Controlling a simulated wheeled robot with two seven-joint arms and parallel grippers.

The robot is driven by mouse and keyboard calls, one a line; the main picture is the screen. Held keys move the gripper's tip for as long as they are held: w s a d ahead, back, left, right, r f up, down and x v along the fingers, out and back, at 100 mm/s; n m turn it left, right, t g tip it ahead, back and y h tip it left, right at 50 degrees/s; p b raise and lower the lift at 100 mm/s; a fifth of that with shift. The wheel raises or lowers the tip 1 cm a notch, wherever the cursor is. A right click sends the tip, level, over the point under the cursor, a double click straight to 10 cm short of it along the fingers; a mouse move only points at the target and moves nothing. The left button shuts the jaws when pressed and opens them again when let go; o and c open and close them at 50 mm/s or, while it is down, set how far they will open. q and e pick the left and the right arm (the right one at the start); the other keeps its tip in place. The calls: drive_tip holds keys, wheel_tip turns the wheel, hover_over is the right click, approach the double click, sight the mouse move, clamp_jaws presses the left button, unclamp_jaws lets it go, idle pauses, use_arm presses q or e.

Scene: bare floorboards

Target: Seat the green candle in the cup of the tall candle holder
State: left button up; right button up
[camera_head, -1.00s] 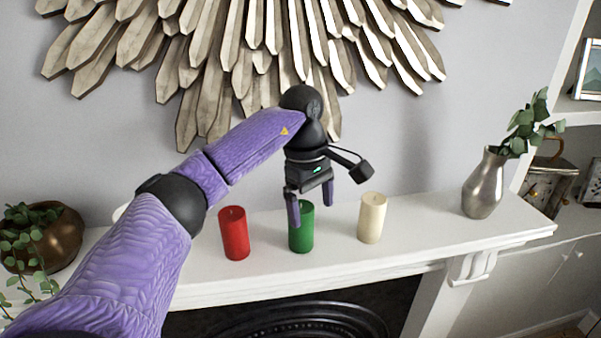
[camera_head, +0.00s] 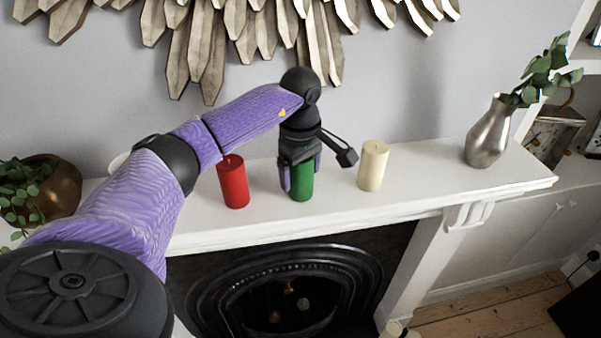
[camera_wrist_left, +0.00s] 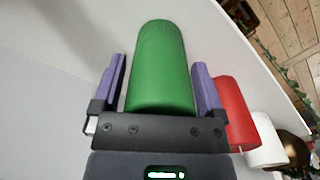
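The green candle (camera_head: 301,186) stands upright on the white mantel shelf (camera_head: 415,192), between a red candle (camera_head: 233,182) and a cream candle (camera_head: 373,166). My left gripper (camera_head: 300,178) points down over it, with one finger on each side of the candle. In the left wrist view the green candle (camera_wrist_left: 161,70) lies between the open fingers (camera_wrist_left: 158,78), with narrow gaps beside it. The candle's top is hidden under the gripper in the head view. I cannot make out a tall candle holder for certain. My right gripper is not in view.
A metal vase (camera_head: 488,138) with leafy stems stands at the shelf's right end. A bronze pot (camera_head: 55,188) with a plant is at the left. A white object (camera_head: 118,162) is partly hidden behind my arm. A black fireplace (camera_head: 290,265) is below.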

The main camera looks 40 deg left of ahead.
use_arm(q)
drive_tip(key=c, duration=1.1)
